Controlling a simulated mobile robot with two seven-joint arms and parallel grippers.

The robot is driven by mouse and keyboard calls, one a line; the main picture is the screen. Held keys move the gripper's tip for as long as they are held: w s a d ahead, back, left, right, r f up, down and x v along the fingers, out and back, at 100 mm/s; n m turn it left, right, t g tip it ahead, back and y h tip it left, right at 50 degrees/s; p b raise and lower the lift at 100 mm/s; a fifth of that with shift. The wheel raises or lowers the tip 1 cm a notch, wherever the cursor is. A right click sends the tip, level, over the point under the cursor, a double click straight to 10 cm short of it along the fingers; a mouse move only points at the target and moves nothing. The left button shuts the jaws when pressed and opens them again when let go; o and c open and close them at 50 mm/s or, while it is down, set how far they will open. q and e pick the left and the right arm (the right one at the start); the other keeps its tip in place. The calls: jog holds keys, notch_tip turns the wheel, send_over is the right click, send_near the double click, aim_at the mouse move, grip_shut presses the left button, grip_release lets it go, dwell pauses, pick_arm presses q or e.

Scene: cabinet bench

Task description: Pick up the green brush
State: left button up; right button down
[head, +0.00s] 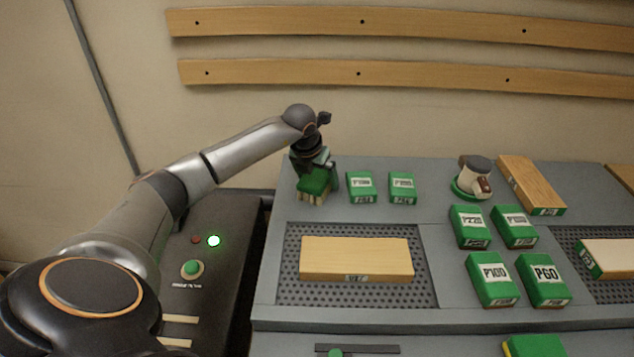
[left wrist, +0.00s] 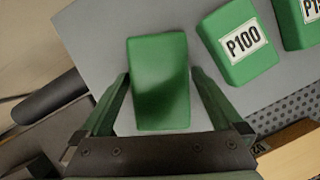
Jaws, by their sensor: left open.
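The green brush (head: 314,184) stands at the back left corner of the grey bench, green back up and pale bristles down. My left gripper (head: 317,164) is right over it, pointing down. In the left wrist view the brush's green back (left wrist: 158,70) lies between the two open fingers of the left gripper (left wrist: 161,80), with a narrow gap showing on each side near the tips. I cannot tell how far down the fingers reach along the brush. My right gripper is in neither view.
Green labelled blocks (head: 361,187) stand just right of the brush; one reads P100 in the left wrist view (left wrist: 238,40). A wooden board (head: 356,257) lies on a perforated panel in front. A sander (head: 472,178) and more green blocks (head: 491,279) are further right.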

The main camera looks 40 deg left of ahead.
aim_at(319, 172)
pick_arm(q)
jog(key=shift+f, duration=0.2)
dwell(0.3)
jog(key=c, duration=1.5)
jog(key=shift+o, duration=0.2)
jog(key=shift+r, duration=0.5)
notch_tip(319, 172, up, 2)
jog(key=shift+r, duration=0.2)
jog(key=d+r, duration=0.1)
jog(key=r, duration=0.1)
jog(key=s+d+r, duration=0.1)
jog(key=r, duration=0.1)
jog(key=s+d+r, duration=0.1)
jog(key=d+r, duration=0.1)
jog(key=shift+s+d+r+b, duration=0.1)
jog(key=shift+s+b, duration=0.15)
jog(key=shift+b, duration=0.1)
jog(key=s+d+r, duration=0.4)
jog(key=s+d, duration=0.1)
jog(key=d, duration=0.2)
jog(key=shift+d+b, duration=0.35)
jog(key=shift+d, duration=0.05)
jog(key=shift+w, duration=0.1)
